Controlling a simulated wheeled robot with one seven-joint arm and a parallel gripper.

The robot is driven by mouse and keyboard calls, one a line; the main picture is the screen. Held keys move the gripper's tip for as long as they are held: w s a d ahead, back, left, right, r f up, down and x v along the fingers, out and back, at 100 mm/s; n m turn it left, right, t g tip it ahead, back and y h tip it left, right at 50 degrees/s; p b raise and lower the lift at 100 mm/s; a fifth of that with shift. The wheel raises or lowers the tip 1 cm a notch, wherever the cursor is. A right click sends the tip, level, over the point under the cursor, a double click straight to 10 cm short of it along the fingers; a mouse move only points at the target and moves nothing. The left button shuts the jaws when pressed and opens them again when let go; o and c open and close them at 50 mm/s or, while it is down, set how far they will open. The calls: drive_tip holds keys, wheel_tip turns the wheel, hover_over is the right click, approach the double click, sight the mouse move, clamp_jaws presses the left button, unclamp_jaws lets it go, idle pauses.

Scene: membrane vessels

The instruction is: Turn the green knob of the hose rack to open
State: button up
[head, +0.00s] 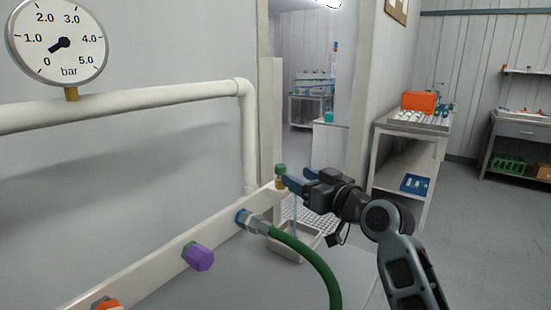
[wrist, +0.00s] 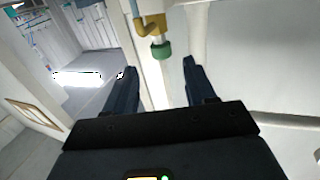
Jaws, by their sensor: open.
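The green knob (head: 281,168) sits on top of a small brass valve (head: 280,183) near the far end of the white rack rail (head: 225,229). In the wrist view the green knob (wrist: 161,51) shows ahead, between the lines of the two blue fingers. My gripper (head: 290,179) is open, its fingers close to the knob from the right. In the wrist view my gripper (wrist: 158,66) has its fingers spread on both sides, with nothing held. I cannot tell from the head view whether a finger touches the knob.
A purple knob (head: 198,256) and an orange knob (head: 106,303) are nearer. A metal tray (head: 290,246) lies below the valve. A white pipe (head: 160,95) with a pressure gauge (head: 58,42) runs above.

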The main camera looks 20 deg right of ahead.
sight(284, 169)
drive_tip(key=shift+a+r, duration=0.2)
drive_tip(key=p+x, duration=0.1)
drive_tip(key=x, duration=0.6)
drive_tip(key=shift+w+f, duration=0.15)
drive_tip(key=shift+w, duration=0.1)
drive_tip(key=c, duration=0.9)
